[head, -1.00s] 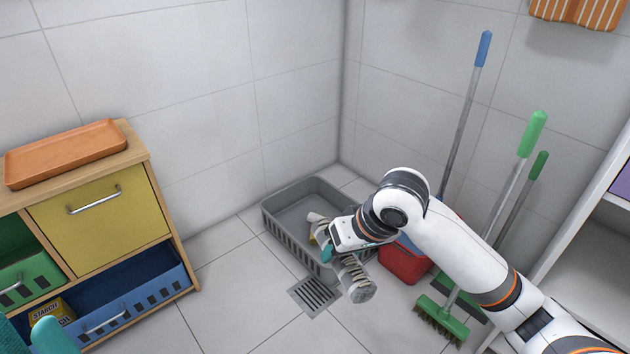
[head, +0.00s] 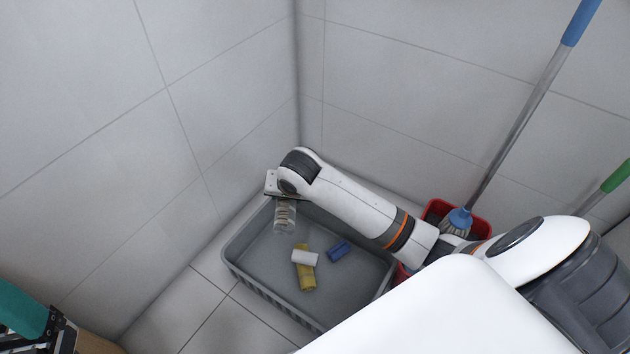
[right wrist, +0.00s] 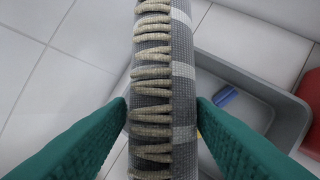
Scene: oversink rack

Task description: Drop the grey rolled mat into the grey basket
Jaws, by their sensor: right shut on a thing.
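The grey rolled mat (right wrist: 183,100), with light stripes and cream fringe, stands between the teal fingers of my right gripper (right wrist: 162,110) in the right wrist view. The gripper is shut on it. In the head view the mat (head: 284,218) hangs below my right wrist, over the back left part of the grey basket (head: 318,324). The basket's rim also shows in the right wrist view (right wrist: 290,98), partly hidden behind the mat. The gap between mat and basket floor is hard to judge. My left gripper (head: 25,305) shows only partly at the lower left edge.
In the basket lie a yellow roll (head: 306,280), a white piece (head: 305,258) against it and a blue roll (head: 339,250). A red bucket (head: 480,221) with a blue mop stands right of the basket. Tiled walls meet in the corner behind it.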

